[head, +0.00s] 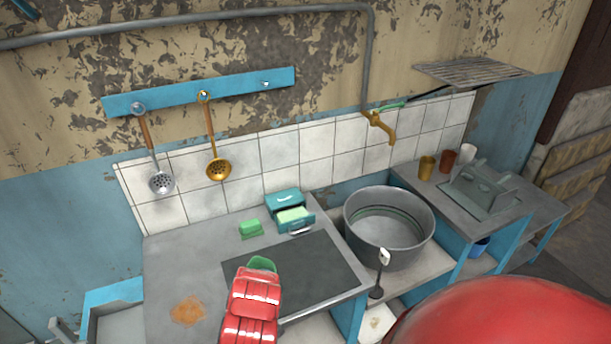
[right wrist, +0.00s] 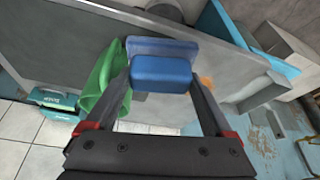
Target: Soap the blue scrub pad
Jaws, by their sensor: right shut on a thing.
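In the right wrist view my right gripper (right wrist: 163,78) is shut on the blue scrub pad (right wrist: 163,72), which sits between its fingertips. In the head view my red right arm (head: 252,302) reaches over the worktop and hides the fingers and the pad. A teal soap box (head: 285,202) with an open drawer stands against the tiles, with pale green soap (head: 291,215) in the drawer. The box also shows at the left of the right wrist view (right wrist: 52,101). My left gripper is in neither view.
A green block (head: 251,229) lies left of the box. A green thing (head: 262,263) shows at the arm's far end and beside a finger in the right wrist view (right wrist: 103,85). A metal basin (head: 390,250) stands to the right. The worktop (head: 175,260) has bare room left.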

